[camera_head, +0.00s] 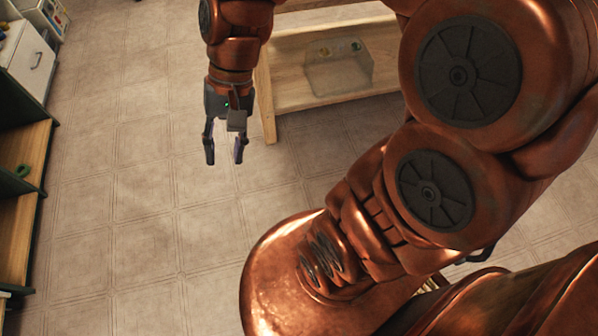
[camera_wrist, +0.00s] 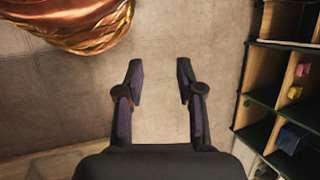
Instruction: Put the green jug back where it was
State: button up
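My gripper (camera_head: 225,156) hangs open and empty over bare floor. In the wrist view its two fingers (camera_wrist: 160,75) are spread with only floor tiles between them. I cannot make out a green jug for certain in either view. A small green thing (camera_wrist: 247,103) also shows at the shelf's edge in the wrist view. I cannot tell whether either is part of the jug.
A dark-framed shelf unit (camera_head: 30,152) stands at the left; its compartments hold pink pieces (camera_wrist: 294,92) and a blue block (camera_wrist: 290,138) in the wrist view. A wooden rack (camera_head: 290,62) with a clear bin (camera_head: 338,76) stands behind my gripper. A white cabinet (camera_head: 34,66) stands far left. The tiled floor between is clear.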

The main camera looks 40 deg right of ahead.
jog(key=s+d+f+n+h, duration=0.1)
jog(key=s+d+n+h, duration=0.1)
jog(key=s, duration=0.3)
jog(key=s+d+f+n+h, duration=0.2)
jog(key=s+d, duration=0.3)
jog(key=s, duration=0.1)
jog(key=shift+s+d+g+h, duration=0.15)
jog(key=shift+s+g+h, duration=0.05)
jog(key=shift+g+h, duration=0.2)
notch_tip(320, 180, up, 18)
jog(key=t+p, duration=0.1)
jog(key=p, duration=1.6)
jog(key=shift+w, duration=0.4)
